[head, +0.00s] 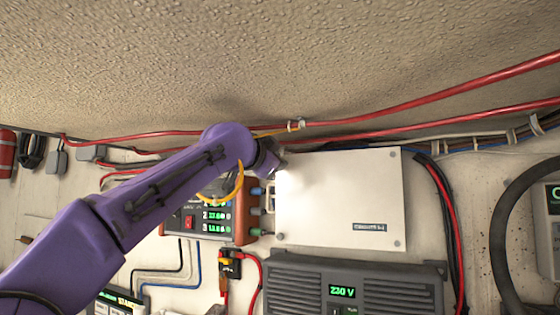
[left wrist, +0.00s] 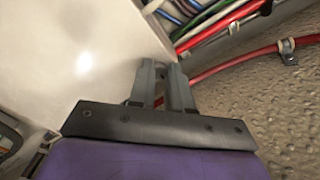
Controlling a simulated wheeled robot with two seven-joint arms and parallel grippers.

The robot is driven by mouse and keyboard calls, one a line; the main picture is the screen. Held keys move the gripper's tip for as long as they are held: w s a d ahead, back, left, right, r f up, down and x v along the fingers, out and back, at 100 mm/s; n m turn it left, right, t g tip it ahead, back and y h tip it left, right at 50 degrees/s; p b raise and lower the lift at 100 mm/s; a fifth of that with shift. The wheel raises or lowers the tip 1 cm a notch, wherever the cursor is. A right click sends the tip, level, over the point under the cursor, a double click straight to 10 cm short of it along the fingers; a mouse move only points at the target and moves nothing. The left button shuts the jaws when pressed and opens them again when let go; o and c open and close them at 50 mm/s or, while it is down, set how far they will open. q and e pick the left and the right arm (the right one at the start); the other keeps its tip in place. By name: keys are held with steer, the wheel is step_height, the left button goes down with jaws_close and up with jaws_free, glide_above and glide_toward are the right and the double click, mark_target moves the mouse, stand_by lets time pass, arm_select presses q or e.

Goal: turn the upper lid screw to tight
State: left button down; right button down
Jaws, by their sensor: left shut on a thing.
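The white box lid (head: 340,205) is a pale rectangular panel on the wall, with small screws at its corners. One screw shows at its upper right (head: 395,153), others at its lower right (head: 397,244) and lower left (head: 281,236). My left gripper (head: 276,165) is at the lid's upper left corner. In the left wrist view its two fingers (left wrist: 167,82) are nearly together against the lid (left wrist: 70,55), near its edge. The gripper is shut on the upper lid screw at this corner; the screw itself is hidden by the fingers. My right gripper is not in view.
Red cables (head: 400,103) run along the wall above the lid. An orange-cased meter with green digits (head: 240,212) is close left of the lid. A dark 230 V unit (head: 355,285) sits just below. Black and red cables (head: 447,205) hang at the right.

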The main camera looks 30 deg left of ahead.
arm_select(q)
steer(key=shift+s+r, duration=0.15)
steer(key=shift+r, duration=0.15)
steer(key=c, duration=1.1)
jaws_free()
steer(key=shift+o, duration=0.2)
steer(key=shift+f, duration=0.2)
steer(key=shift+w, duration=0.2)
steer(key=s+b, duration=0.9)
steer(key=s, duration=0.1)
steer(key=shift+s+d, duration=0.3)
steer(key=shift+s, duration=0.05)
steer(key=shift+w, duration=0.1)
